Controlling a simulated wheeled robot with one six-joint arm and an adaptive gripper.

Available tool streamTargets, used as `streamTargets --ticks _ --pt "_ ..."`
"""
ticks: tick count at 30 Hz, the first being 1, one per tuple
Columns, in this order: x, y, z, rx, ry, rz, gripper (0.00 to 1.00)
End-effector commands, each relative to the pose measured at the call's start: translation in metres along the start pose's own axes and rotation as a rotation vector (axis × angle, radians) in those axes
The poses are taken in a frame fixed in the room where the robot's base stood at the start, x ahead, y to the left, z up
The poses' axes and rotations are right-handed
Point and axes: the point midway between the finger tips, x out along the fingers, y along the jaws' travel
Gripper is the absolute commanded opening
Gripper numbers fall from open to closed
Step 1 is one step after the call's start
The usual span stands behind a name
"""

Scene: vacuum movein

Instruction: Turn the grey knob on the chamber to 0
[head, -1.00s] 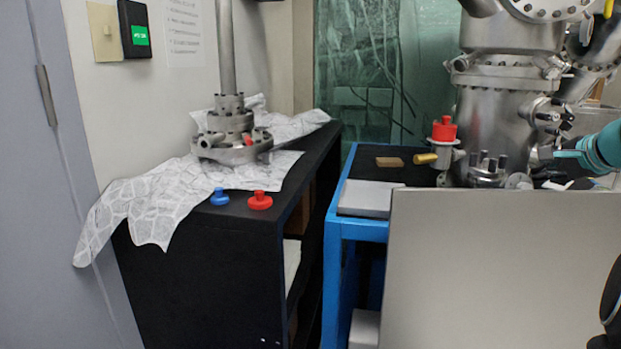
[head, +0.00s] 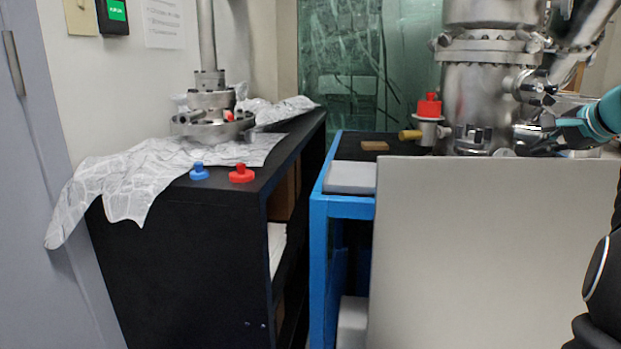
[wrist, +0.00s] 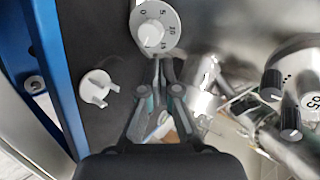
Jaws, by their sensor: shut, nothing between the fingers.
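A pale grey-white round knob (wrist: 152,35) sits in a white dial disc marked 0, 5, 10 and 15 at the top of the wrist view. My gripper (wrist: 157,62) is shut and empty, its fingertips close below the dial's lower edge. Whether they touch it I cannot tell. The steel chamber (head: 482,95) stands on the blue-framed bench in the head view. My teal-jointed arm reaches its lower right side there, where the fingers are small and unclear. The dial cannot be made out in the head view.
A pale winged knob (wrist: 97,87) is left of my fingers. A steel fitting with black knobs (wrist: 270,90) is at the right. In the head view, a red-capped valve (head: 430,108) stands left of the chamber, and a large grey panel (head: 490,250) stands in front.

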Motion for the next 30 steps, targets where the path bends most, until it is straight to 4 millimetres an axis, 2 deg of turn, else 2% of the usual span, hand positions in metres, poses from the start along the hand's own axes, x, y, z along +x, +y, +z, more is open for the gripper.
streamTargets --ticks 6,15,30 --pt "0.026 -0.006 0.001 -0.001 -0.002 0.002 0.00" --pt "0.051 -0.015 0.001 0.000 -0.002 0.001 0.00" --pt "0.058 -0.015 0.000 0.000 0.000 0.000 0.00"
